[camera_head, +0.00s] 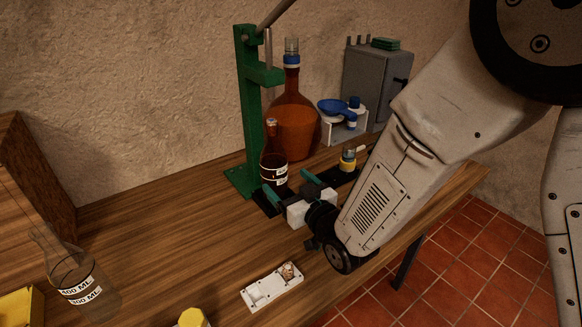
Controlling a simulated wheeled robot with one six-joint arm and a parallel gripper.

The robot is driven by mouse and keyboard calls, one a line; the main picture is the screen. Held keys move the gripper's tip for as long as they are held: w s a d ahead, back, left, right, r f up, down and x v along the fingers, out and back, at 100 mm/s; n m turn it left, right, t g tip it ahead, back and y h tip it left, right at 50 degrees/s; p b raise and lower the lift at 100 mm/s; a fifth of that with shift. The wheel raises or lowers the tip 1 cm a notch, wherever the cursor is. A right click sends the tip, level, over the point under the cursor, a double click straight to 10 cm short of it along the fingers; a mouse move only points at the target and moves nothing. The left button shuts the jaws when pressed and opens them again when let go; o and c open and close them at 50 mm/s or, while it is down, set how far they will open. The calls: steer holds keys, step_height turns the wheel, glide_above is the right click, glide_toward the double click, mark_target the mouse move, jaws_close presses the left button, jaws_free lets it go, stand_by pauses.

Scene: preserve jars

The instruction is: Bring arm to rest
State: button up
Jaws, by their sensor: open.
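My arm reaches in from the upper right over the table (170,235). My gripper (289,181) is near the middle of the view, with its two teal-tipped fingers spread apart. The fingers point toward a dark bottle (275,157) with a white label, which stands by the green press. I cannot tell whether a finger touches the bottle. The gripper hides part of the dark base around it, and nothing is seen held in the jaws.
A green stand (251,110) rises behind the bottle, beside a big amber flask (293,125). A yellow-banded jar (348,159) stands right of the gripper. A white tray (262,294), a labelled clear flask (82,285) and a yellow-topped item (192,318) are in front. The left-middle tabletop is clear.

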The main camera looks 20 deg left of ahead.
steer(key=shift+s+d, duration=0.1)
steer(key=shift+d, duration=0.05)
steer(key=w+d+r+m+h, duration=0.1)
steer(key=w+d+r+h, duration=0.2)
steer(key=d, duration=0.3)
steer(key=w+d+r+m+h, duration=0.2)
steer(key=d+h, duration=0.1)
steer(key=d, duration=0.3)
steer(key=s+d+r+m+g+h, duration=0.2)
steer(key=d+r+h, duration=0.15)
steer(key=d, duration=0.95)
steer(key=s+d+r+m+g+h, duration=0.2)
steer(key=s+d+g, duration=0.2)
steer(key=s+d, duration=0.5)
steer(key=s+d+r+m+g+h, duration=0.2)
steer(key=s+d, duration=0.7)
steer(key=s, duration=0.9)
steer(key=shift+s+d+m+g, duration=0.2)
steer(key=shift+d+m+g, duration=0.2)
steer(key=shift+m+g, duration=0.5)
